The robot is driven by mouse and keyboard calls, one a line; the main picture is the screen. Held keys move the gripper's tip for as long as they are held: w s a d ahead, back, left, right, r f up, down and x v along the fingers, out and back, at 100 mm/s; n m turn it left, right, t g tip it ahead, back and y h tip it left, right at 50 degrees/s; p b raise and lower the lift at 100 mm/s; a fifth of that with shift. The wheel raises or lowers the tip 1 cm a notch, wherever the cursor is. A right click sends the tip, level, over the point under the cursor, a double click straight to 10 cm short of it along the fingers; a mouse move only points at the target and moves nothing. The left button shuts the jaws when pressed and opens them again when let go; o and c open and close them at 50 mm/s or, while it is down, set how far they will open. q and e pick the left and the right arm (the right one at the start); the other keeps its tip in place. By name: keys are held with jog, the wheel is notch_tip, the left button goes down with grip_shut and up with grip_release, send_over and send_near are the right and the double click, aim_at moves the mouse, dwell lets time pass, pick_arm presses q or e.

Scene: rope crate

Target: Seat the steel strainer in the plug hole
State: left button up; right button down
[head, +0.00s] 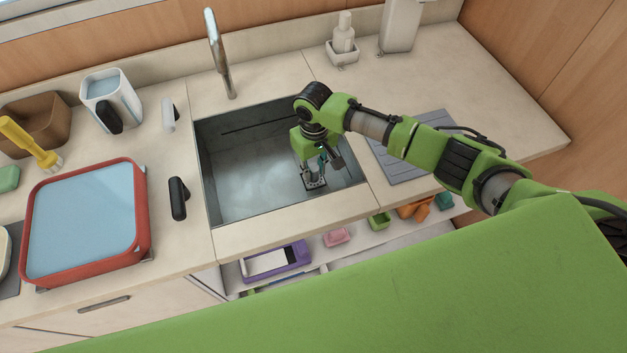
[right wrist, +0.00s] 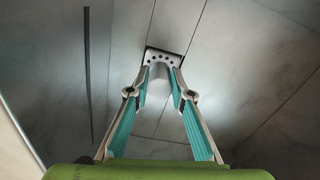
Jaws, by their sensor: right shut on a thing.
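The steel strainer (head: 315,184) is a small square plate with dark holes and a pale round post. My right gripper (head: 316,168) is inside the sink, toward its right side, with its fingers pointing down. In the right wrist view its teal-padded fingertips (right wrist: 162,76) are shut on the post of the strainer (right wrist: 164,54). The plate lies beyond the fingertips, at or close to the sink floor; I cannot tell whether it touches. The plug hole does not show and may be hidden under the plate. My left gripper is not in view.
The grey sink (head: 240,187) has walls around my gripper, and a tap (head: 219,55) stands behind it. A red tray (head: 88,268) and a white container (head: 111,97) are on the left counter. A grey ribbed mat (head: 412,160) lies at right.

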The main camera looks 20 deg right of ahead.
aim_at(314, 169)
jog(key=c, duration=1.7)
grip_release()
jog(key=shift+f, duration=0.1)
notch_tip(314, 169, up, 12)
